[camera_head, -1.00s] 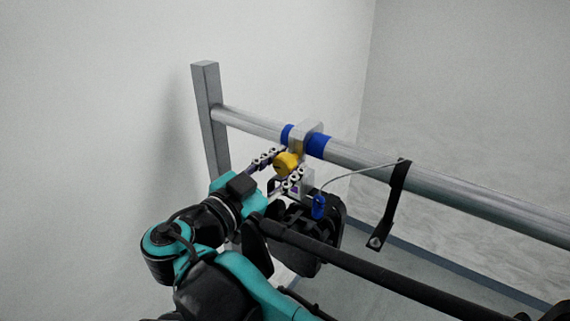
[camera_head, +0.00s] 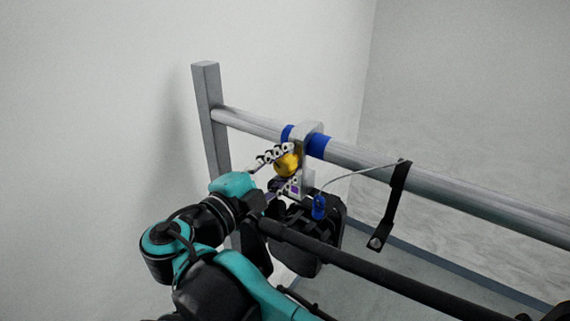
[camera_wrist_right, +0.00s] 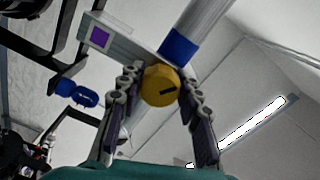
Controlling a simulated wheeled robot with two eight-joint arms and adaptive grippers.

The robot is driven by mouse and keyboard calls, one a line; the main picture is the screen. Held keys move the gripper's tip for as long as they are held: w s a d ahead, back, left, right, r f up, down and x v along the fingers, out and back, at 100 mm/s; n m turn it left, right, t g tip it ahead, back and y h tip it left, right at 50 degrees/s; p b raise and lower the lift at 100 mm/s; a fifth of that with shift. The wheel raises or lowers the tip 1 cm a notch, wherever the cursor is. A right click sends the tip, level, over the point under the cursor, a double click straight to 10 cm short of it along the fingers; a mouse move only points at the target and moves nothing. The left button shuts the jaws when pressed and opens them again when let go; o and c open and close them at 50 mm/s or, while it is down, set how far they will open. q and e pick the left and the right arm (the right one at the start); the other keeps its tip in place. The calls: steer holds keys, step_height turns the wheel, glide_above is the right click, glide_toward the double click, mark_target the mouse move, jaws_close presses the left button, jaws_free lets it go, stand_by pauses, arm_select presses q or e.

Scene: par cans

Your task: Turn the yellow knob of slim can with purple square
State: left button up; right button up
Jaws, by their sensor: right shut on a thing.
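The yellow knob (camera_head: 287,165) sits on the grey clamp (camera_head: 312,133) of the slim can (camera_head: 310,235), which hangs from the rail. A purple square (camera_wrist_right: 99,37) shows on the clamp in the right wrist view, and a small part of it (camera_head: 296,188) shows in the head view. My left gripper is not in view.
A metal rail (camera_head: 450,190) with blue bands (camera_head: 319,146) runs from a grey post (camera_head: 208,115) to the right. A black strap (camera_head: 392,205), a thin cable and a blue connector (camera_head: 319,207) are close to the can. Open floor shows beyond the rail.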

steer(key=shift+m, duration=0.6)
steer(key=o, duration=1.2)
steer(key=shift+a, duration=0.1)
steer(key=v, duration=1.2)
